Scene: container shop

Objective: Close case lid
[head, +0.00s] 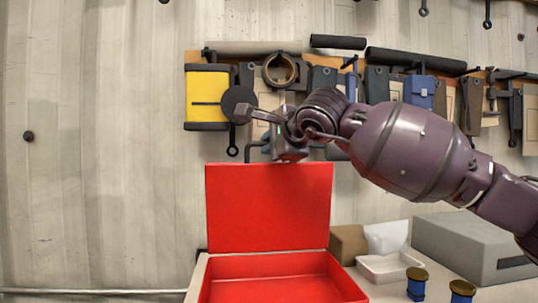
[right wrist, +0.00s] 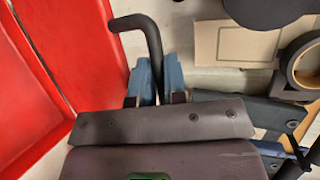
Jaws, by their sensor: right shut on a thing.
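The red case (head: 285,265) stands open on the worktop, its inside visible. Its red lid (head: 268,208) stands about upright at the back; red panels fill the left of the right wrist view (right wrist: 85,45). A black bent handle (right wrist: 152,40) comes off the lid's edge; part of it shows above the lid in the head view (head: 248,150). My right gripper (head: 272,146) is at the lid's top edge. Its blue fingers (right wrist: 158,78) are shut on the handle, one on each side. My left gripper is not in view.
On the worktop right of the case are a brown box (head: 346,244), a white tray (head: 380,268), blue jars (head: 416,284) and a large grey box (head: 470,246). Tools and a yellow roll (head: 205,97) hang on the wall behind my right arm.

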